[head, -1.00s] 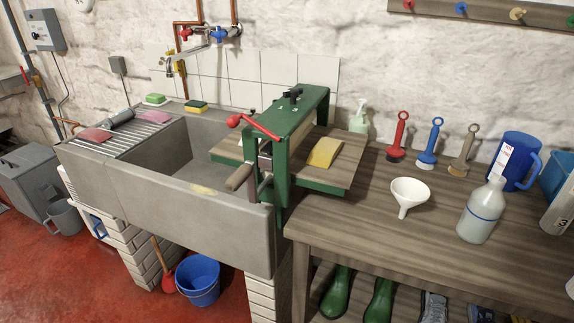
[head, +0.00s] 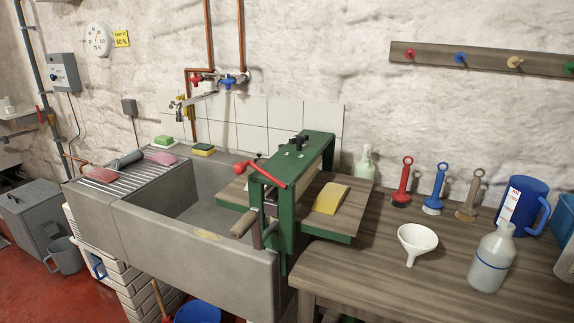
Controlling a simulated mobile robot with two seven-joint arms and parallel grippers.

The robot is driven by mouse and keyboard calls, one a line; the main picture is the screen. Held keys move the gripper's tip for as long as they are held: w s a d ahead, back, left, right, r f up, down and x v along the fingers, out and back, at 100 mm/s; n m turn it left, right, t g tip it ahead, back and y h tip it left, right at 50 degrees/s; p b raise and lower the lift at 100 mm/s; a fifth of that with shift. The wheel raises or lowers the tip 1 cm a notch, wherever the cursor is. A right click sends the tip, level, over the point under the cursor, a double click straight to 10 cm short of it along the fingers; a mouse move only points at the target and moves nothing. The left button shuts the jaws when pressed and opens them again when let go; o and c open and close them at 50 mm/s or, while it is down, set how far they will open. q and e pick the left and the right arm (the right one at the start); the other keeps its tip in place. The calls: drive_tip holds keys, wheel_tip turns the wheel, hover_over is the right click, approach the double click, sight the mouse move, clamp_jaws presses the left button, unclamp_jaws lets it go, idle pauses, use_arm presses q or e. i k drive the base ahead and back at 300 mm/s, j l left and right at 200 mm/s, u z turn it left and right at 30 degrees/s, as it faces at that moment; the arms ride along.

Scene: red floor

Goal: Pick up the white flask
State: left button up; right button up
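The white flask (head: 492,257) is a translucent whitish bottle with a narrow neck and a blue line around its body. It stands upright on the wooden table (head: 365,285) at the right of the head view. Neither of my grippers shows in the head view.
A green press (head: 290,190) and a stone sink (head: 190,250) are further left. The table front is clear.

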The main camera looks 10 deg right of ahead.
sight(496, 252)
drive_tip(key=z, duration=1.55)
